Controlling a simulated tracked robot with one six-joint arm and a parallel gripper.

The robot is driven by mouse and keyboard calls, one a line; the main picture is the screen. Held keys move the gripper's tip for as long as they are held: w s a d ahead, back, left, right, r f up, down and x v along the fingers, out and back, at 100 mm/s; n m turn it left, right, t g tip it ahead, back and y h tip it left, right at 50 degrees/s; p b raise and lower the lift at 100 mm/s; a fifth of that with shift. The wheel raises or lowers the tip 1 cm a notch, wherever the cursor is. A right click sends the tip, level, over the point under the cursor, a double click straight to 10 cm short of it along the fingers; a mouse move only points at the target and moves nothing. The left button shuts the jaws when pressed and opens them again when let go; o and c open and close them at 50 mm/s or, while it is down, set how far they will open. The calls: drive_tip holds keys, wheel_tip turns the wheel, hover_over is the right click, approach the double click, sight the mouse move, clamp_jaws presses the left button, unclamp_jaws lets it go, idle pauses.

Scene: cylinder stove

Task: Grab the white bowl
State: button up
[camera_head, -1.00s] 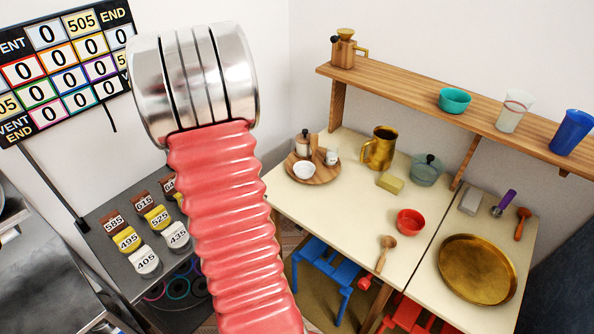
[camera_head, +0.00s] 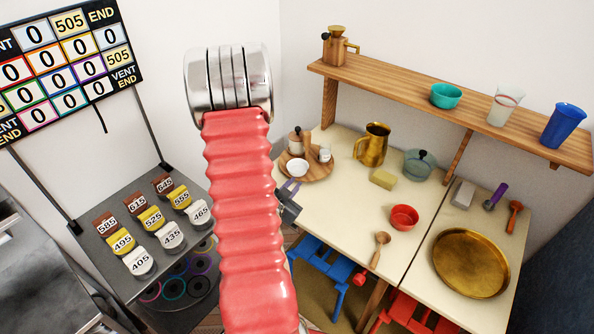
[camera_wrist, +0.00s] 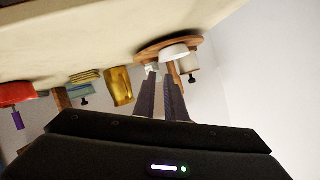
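The white bowl (camera_head: 297,167) sits on a round wooden board (camera_head: 318,174) at the table's left corner, in front of a wooden-and-white pot (camera_head: 296,142). In the wrist view, which is turned upside down, the white bowl (camera_wrist: 174,52) shows just beyond my fingertips. My gripper (camera_wrist: 161,72) has its two dark fingers apart with a narrow gap and nothing between them. In the head view my gripper (camera_head: 291,187) is partly hidden behind my red arm, close to the bowl's near side. Whether it touches the bowl cannot be told.
A small white cup (camera_head: 324,156) stands on the board. A wooden shelf (camera_head: 400,93) runs above the table. A blue stool (camera_head: 328,270) is below.

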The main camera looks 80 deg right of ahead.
sight(305, 177)
drive_tip(key=x, duration=0.7)
drive_tip(key=shift+x, duration=2.75)
drive_tip(key=shift+f, duration=0.1)
drive_tip(key=shift+c, duration=0.5)
drive_tip(key=shift+a, duration=0.1)
clamp_jaws()
wheel_tip(305, 177, up, 18)
